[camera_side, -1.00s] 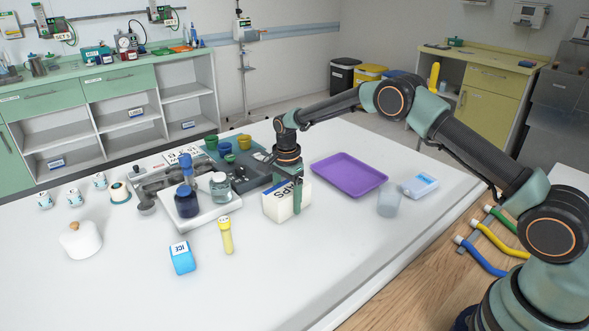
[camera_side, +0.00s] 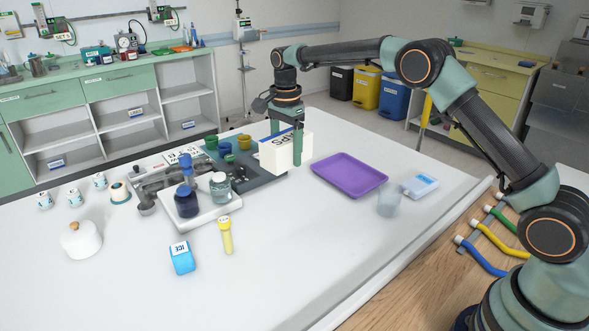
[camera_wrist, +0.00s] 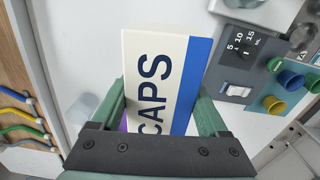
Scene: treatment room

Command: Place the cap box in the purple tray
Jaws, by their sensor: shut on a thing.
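The cap box (camera_side: 278,156) is white with a blue stripe and dark lettering. My gripper (camera_side: 284,146) is shut on it and holds it up above the table. In the wrist view the box (camera_wrist: 158,80) stands between the two green fingers of my gripper (camera_wrist: 155,110), its "CAPS" lettering facing the camera. The purple tray (camera_side: 349,175) lies flat and empty on the table, to the right of the box in the side view. In the wrist view the box and gripper hide nearly all of the tray.
A translucent cup (camera_side: 389,204) and a blue-white pack (camera_side: 420,186) are right of the tray. A white tray with jars (camera_side: 205,208), a yellow tube (camera_side: 226,236) and a blue ICE pack (camera_side: 182,258) are left.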

